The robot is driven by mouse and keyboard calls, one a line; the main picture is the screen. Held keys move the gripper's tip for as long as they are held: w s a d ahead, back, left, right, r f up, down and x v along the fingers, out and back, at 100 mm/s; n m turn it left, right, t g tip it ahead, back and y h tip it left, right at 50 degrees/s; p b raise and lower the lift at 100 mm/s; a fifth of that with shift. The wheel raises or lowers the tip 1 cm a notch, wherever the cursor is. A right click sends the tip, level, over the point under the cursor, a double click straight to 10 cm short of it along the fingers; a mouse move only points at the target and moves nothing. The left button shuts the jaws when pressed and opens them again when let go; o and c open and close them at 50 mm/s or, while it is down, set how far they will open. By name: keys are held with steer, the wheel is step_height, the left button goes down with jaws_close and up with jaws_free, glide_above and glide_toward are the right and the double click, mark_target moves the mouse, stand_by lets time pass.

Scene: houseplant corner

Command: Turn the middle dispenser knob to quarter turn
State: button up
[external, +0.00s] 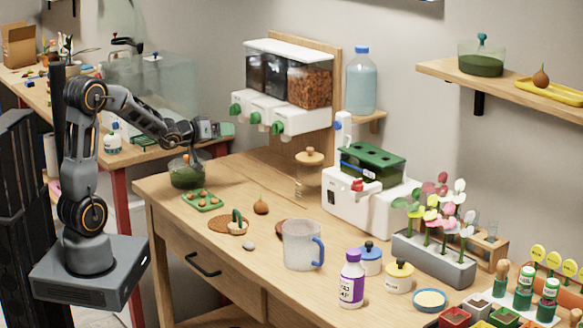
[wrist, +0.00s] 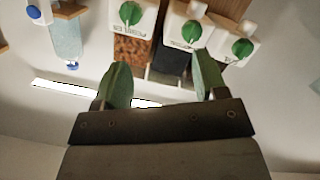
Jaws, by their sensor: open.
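A white dispenser with three green knobs hangs on a wooden back board on the wall. The middle knob (external: 255,118) sits between the left knob (external: 235,110) and the right knob (external: 277,128). In the wrist view, which is upside down, the middle knob (wrist: 192,31) shows beyond the fingers, near the top edge; its exact turn angle is unclear. My gripper (external: 230,129) is in front of the dispenser, below the left knob. In the wrist view my gripper (wrist: 162,76) is open and empty, its two green-padded fingers wide apart and clear of the knobs.
A water bottle (external: 361,82) stands on a small shelf right of the dispenser. The space before the knobs looks clear.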

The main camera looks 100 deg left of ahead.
mark_target(254, 118)
steer(key=s+a+n+t+y, duration=0.1)
steer(key=s+a+n, duration=0.1)
steer(key=s+a, duration=0.25)
steer(key=p+x, duration=0.1)
steer(key=x, duration=1.3)
steer(key=shift+s+a, duration=0.15)
steer(key=shift+c, duration=0.4)
steer(key=c, duration=0.8)
steer(key=shift+m, duration=0.3)
steer(key=shift+c, duration=0.2)
steer(key=shift+f, duration=0.1)
